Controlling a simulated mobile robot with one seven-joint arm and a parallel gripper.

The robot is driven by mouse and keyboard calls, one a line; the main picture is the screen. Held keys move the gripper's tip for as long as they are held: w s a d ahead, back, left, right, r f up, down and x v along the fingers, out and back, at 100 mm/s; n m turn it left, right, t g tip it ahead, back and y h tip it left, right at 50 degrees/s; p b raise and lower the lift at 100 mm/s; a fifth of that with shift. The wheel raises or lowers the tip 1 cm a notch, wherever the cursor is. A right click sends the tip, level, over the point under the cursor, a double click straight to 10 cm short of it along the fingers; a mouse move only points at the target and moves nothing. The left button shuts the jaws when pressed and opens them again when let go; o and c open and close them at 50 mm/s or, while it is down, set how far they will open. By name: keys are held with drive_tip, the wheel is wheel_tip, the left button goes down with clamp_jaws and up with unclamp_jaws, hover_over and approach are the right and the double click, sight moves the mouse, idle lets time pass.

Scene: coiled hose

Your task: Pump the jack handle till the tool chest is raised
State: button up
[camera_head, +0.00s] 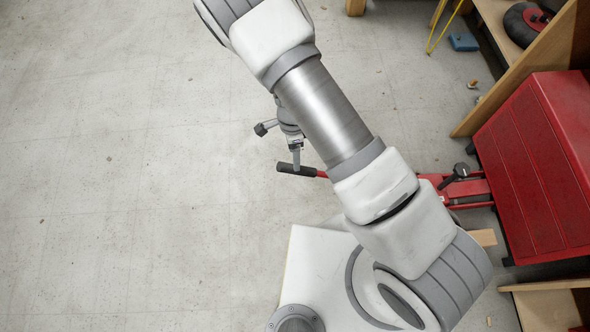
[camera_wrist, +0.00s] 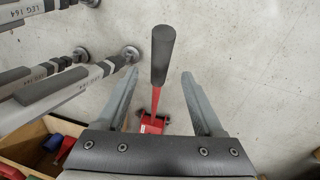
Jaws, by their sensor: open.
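The red tool chest (camera_head: 540,165) stands at the right in the head view. The red jack (camera_head: 470,190) lies low on the floor against its left side; whether its far end is under the chest is hidden. The jack handle is a red bar with a black grip (camera_head: 290,169) pointing left, its middle hidden behind my arm. My gripper (camera_head: 296,150) is at the black grip. In the wrist view the grip (camera_wrist: 163,52) stands between the two spread fingers of my gripper (camera_wrist: 160,76), with visible gaps on both sides. The jack body (camera_wrist: 152,125) shows below, partly hidden by my gripper.
A wooden shelf (camera_head: 515,65) stands behind the chest, with a blue block (camera_head: 464,42) on the floor near it. Grey bars marked LEG (camera_wrist: 60,85) and a wooden box (camera_wrist: 35,140) are at the left in the wrist view. The floor at left in the head view is clear.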

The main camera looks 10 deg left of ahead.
drive_tip(key=f, duration=0.2)
drive_tip(key=f+b, duration=0.1)
drive_tip(key=f, duration=0.2)
drive_tip(key=s+f+b, duration=0.1)
drive_tip(key=f, duration=0.1)
drive_tip(key=shift+s+d+f, duration=0.1)
drive_tip(key=shift+d+f, duration=0.1)
drive_tip(key=shift+f, duration=0.1)
drive_tip(key=c, duration=1)
clamp_jaws()
drive_tip(key=shift+s, duration=0.1)
